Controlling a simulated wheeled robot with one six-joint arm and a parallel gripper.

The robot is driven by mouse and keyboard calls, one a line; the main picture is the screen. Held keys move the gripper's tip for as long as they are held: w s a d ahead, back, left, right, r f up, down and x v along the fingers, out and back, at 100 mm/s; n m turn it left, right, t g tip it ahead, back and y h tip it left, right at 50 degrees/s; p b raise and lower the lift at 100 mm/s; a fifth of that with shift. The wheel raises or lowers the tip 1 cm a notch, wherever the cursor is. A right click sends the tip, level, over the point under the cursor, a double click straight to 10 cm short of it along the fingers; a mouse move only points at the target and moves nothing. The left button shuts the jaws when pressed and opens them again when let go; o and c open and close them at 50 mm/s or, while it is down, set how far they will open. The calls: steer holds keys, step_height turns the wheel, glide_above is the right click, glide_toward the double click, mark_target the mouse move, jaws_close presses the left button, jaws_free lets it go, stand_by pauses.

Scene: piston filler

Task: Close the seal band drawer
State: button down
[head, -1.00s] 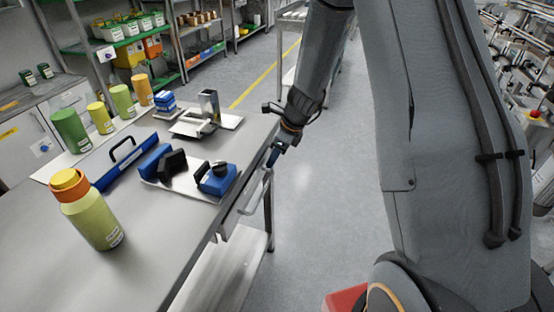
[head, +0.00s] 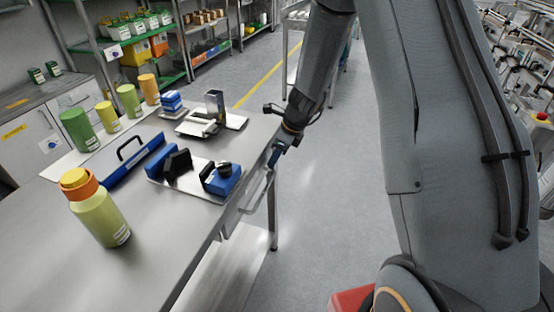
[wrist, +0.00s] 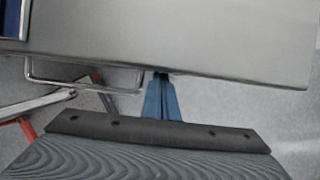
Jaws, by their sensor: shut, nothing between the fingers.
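The seal band drawer (head: 231,219) is under the front edge of the table, and only a narrow part of its front shows in the head view. Its metal loop handle (head: 262,193) sticks out from the table side. In the wrist view the handle (wrist: 85,89) hangs below the table edge, left of the fingers. My gripper (head: 273,162) is shut and empty at the table's front edge, near the handle's far end. Its blue fingertips (wrist: 161,78) reach the edge in the wrist view; contact is unclear. How far the drawer stands out is hard to tell.
The table (head: 150,250) carries a yellow-green bottle (head: 101,215), a blue toolbox-like holder (head: 128,160), a tray with blue blocks (head: 180,187) and several cylinders. A red box (head: 350,300) is at the bottom.

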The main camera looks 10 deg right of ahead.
steer(key=s+d+r, duration=0.4)
steer(key=d+r, duration=0.2)
steer(key=r, duration=0.3)
steer(key=s+r+n+g+h, duration=0.1)
steer(key=s+n, duration=1)
steer(key=n, duration=0.1)
steer(key=s+a+r+n+g+h, duration=0.1)
steer(key=s+r+n+h, duration=0.1)
steer(key=s+n, duration=1)
steer(key=shift+s+a+r+n+h, duration=0.2)
steer(key=shift+s+r+n+h, duration=0.05)
steer(key=shift+r+n+h, duration=0.05)
